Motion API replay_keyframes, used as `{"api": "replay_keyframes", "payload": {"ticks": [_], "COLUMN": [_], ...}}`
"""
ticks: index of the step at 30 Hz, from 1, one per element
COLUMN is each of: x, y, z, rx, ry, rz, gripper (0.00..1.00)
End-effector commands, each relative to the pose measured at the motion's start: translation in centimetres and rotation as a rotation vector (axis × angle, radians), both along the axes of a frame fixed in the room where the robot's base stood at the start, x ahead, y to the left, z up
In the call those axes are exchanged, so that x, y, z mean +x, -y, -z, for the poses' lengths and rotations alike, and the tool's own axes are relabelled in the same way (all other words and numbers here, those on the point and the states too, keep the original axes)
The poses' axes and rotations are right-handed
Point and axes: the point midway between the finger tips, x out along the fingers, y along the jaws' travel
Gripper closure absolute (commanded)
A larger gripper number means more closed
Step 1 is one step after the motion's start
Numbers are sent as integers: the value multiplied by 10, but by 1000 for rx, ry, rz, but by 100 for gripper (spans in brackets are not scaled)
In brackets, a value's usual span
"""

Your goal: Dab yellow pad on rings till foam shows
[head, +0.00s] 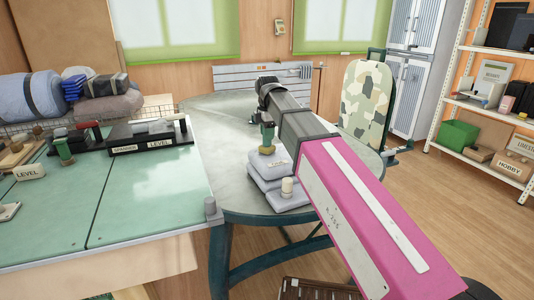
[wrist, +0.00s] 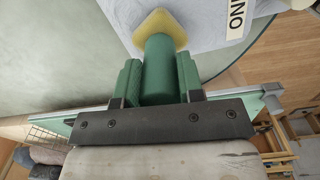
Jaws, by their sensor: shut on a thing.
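My gripper (wrist: 159,78) has its two green fingers shut on the dark green handle (wrist: 158,60) of the yellow pad (wrist: 160,30). In the head view the yellow pad (head: 267,150) points down at the top of a grey stack of soft-looking blocks (head: 272,183) on the round table. I cannot tell whether the pad touches the stack or hovers just above it. In the wrist view a pale grey surface with a partly cut-off label (wrist: 236,18) lies beyond the pad. I cannot make out any rings or foam.
The round grey table (head: 215,115) has clear room at its left and back. A green-topped bench (head: 150,195) with a black tray (head: 150,133) and a green-handled tool (head: 63,150) is at left.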

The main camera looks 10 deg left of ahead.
Motion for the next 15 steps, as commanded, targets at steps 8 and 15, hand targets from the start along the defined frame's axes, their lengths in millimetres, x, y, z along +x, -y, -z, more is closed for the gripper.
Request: {"api": "replay_keyframes", "payload": {"ticks": [8,15], "x": [0,0], "y": [0,0], "z": [3,6], "rx": [0,0], "ry": [0,0], "rz": [0,0], "gripper": [100,100]}}
